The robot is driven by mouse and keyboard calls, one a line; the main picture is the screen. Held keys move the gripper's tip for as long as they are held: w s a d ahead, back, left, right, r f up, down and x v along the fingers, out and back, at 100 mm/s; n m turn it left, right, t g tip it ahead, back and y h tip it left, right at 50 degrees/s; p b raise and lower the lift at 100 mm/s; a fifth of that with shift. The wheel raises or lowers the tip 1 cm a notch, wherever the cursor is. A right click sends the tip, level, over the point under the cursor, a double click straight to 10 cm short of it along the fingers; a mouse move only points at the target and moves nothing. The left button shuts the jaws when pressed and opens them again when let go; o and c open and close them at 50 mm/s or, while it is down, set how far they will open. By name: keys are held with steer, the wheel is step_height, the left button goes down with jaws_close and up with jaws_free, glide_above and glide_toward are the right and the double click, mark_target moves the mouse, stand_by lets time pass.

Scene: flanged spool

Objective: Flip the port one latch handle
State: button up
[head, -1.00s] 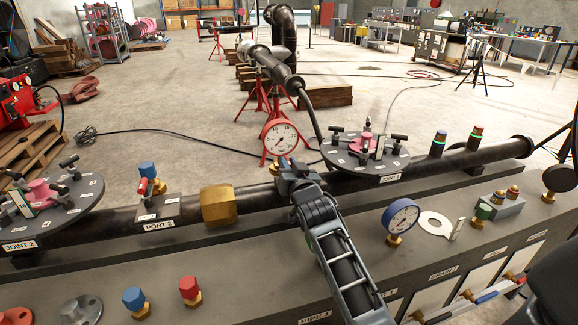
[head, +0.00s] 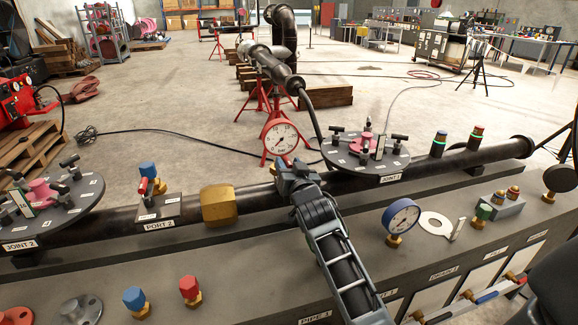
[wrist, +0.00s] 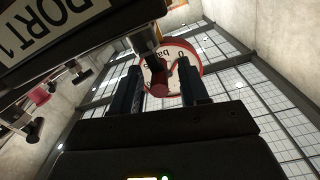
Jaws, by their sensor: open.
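My gripper (head: 287,170) is over the long dark pipe, left of the Joint 1 disc. It hides most of port one in the head view. In the wrist view the two dark fingers of my gripper (wrist: 162,72) are open. A red-ended handle (wrist: 160,89) on a dark stem, which looks like the port one latch handle, shows between the fingers. I cannot tell whether a finger touches it. The PORT 1 label (wrist: 50,25) is at the upper left of the wrist view.
Port 2's red latch handle (head: 144,187) and blue cap are left along the pipe (head: 265,196), past a brass block (head: 219,204). The Joint 1 disc (head: 366,155) is close on the right. A red-rimmed gauge (head: 281,138) stands behind my gripper.

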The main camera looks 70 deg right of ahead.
steer(key=v, duration=0.7)
steer(key=shift+s+a, duration=0.2)
steer(key=shift+a, duration=0.1)
